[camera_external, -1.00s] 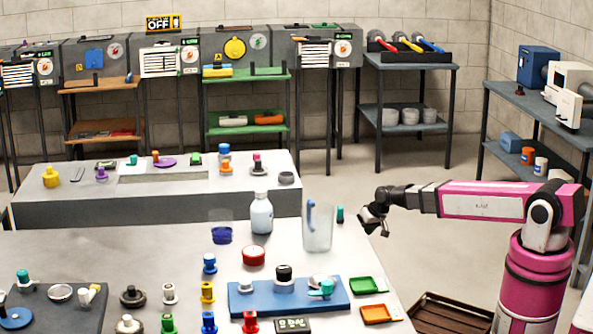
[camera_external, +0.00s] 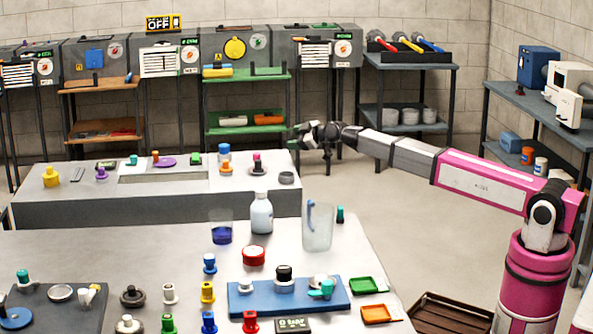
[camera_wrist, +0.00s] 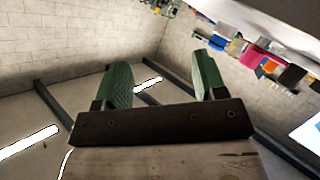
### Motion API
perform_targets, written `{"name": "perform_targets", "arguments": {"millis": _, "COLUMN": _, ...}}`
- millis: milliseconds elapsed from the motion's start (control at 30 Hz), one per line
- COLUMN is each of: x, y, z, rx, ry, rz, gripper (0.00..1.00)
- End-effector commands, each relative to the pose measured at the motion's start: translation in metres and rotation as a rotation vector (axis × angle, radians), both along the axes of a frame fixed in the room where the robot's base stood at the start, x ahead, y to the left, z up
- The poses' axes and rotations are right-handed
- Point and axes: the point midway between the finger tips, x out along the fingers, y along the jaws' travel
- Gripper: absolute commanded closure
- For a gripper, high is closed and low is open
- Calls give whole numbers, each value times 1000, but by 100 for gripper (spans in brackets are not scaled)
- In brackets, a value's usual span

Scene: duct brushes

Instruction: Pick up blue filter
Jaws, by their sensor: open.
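No single thing is clearly marked as the blue filter. A flat blue square (camera_external: 94,57) is on the front of a grey duct unit at the back left; I cannot tell if it is a filter. My gripper (camera_external: 297,137) is raised above the back bench's right end and well to the right of that blue square in the picture. In the wrist view its two green fingers (camera_wrist: 161,80) stand wide apart with nothing between them. A small blurred blue thing (camera_wrist: 218,42) shows beyond the right finger; what it is cannot be told.
Grey duct units (camera_external: 215,52) line the back wall. An orange shelf (camera_external: 100,84) and a green shelf (camera_external: 245,76) stand in front. The back bench (camera_external: 120,205) and the front table (camera_external: 110,250) hold several small parts. Open floor (camera_external: 420,200) lies right of the benches.

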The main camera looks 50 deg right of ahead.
Motion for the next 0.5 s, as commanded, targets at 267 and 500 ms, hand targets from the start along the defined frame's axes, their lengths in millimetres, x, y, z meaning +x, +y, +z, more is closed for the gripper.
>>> {"name": "perform_targets", "arguments": {"millis": 267, "x": 2, "y": 129, "z": 46, "rx": -265, "ry": -113, "rz": 180, "gripper": 35}}
{"name": "perform_targets", "arguments": {"millis": 500, "x": -24, "y": 255, "z": 64, "rx": -456, "ry": -200, "rz": 335, "gripper": 35}}
